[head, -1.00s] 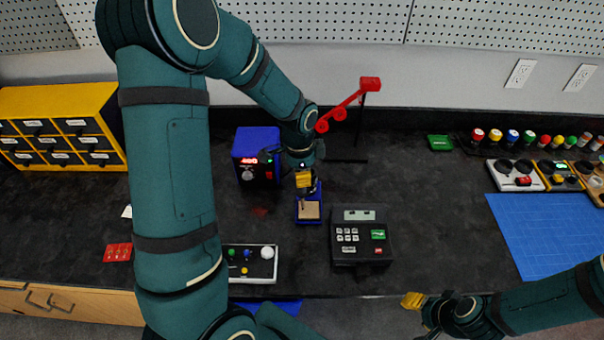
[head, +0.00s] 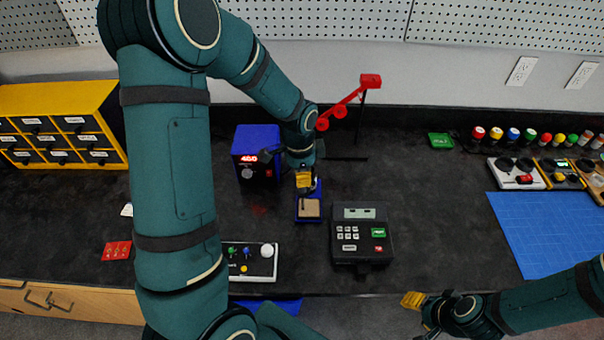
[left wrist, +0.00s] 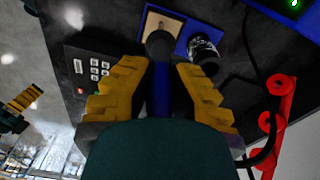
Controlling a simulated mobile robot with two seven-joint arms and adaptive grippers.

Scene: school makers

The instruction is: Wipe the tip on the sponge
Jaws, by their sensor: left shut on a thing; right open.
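The tan sponge (head: 308,211) sits in a small blue tray (head: 309,221) in the middle of the counter. It also shows at the top of the left wrist view (left wrist: 168,20). My left gripper (head: 304,183) is right above the sponge, with its yellow fingers (left wrist: 160,92) shut on the soldering iron (left wrist: 159,75). The iron points down at the sponge, and its dark end overlaps the sponge in the left wrist view. Whether the tip touches the sponge I cannot tell. My right gripper (head: 412,300) is open and empty by the counter's front edge.
A blue soldering station (head: 248,144) with a red display stands left of the tray. A black keypad box (head: 361,240) is close at the right. A red-armed stand (head: 350,103) rises behind. A control box (head: 250,262) is front left; a blue mat (head: 550,230) lies right.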

